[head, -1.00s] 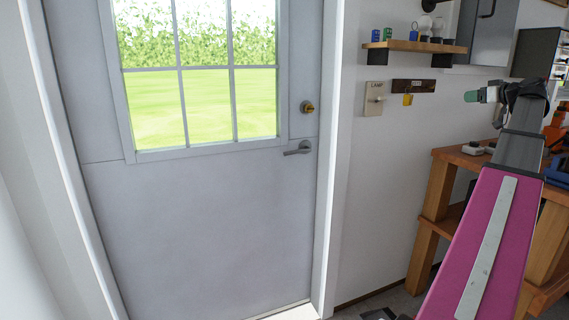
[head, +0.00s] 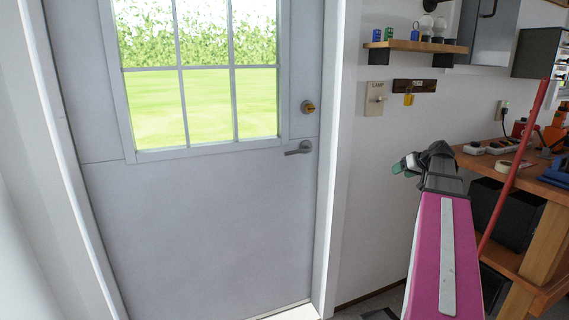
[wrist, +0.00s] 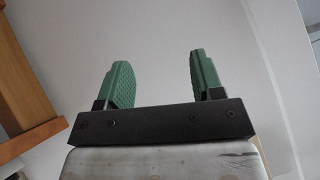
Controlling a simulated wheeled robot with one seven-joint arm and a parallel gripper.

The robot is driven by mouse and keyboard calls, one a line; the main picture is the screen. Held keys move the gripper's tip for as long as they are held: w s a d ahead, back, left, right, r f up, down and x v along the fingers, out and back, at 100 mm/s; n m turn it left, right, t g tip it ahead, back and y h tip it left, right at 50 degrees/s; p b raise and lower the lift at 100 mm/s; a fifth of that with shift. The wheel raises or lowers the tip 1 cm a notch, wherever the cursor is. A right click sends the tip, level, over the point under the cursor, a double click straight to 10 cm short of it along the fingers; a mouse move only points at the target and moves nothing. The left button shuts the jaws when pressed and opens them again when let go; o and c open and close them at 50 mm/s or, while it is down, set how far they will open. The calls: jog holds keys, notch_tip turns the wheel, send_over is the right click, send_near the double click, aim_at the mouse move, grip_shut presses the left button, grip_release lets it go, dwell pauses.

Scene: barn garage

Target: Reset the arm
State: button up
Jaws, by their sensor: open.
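My gripper (head: 406,165) is at the end of my pink arm, right of the door and in front of the white wall. In the wrist view my gripper (wrist: 157,80) shows two green fingers set wide apart with nothing between them. Only pale wall shows behind the fingers. In the head view the fingers are small and partly hidden by the wrist.
A grey door (head: 210,220) with a window and a lever handle (head: 298,148) fills the left. A lamp switch (head: 375,98) and a small wooden shelf (head: 415,46) are on the wall. A wooden workbench (head: 545,180) and a red pole (head: 512,165) stand at the right.

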jog(key=s+a+f+g, duration=0.3)
jog(key=s+a+f, duration=0.1)
jog(key=a+f, duration=0.8)
jog(key=s+a+f+g+h, duration=0.2)
jog(key=s+a+f, duration=0.6)
jog(key=f, duration=0.2)
jog(key=s+a+f+m+g+h, duration=0.1)
jog(key=s+a+f+g+h, duration=0.2)
jog(key=s+a+f, duration=0.4)
notch_tip(320, 180, down, 4)
jog(key=shift+s+a+f, duration=0.25)
jog(key=shift+s+a, duration=0.1)
jog(key=shift+s, duration=0.85)
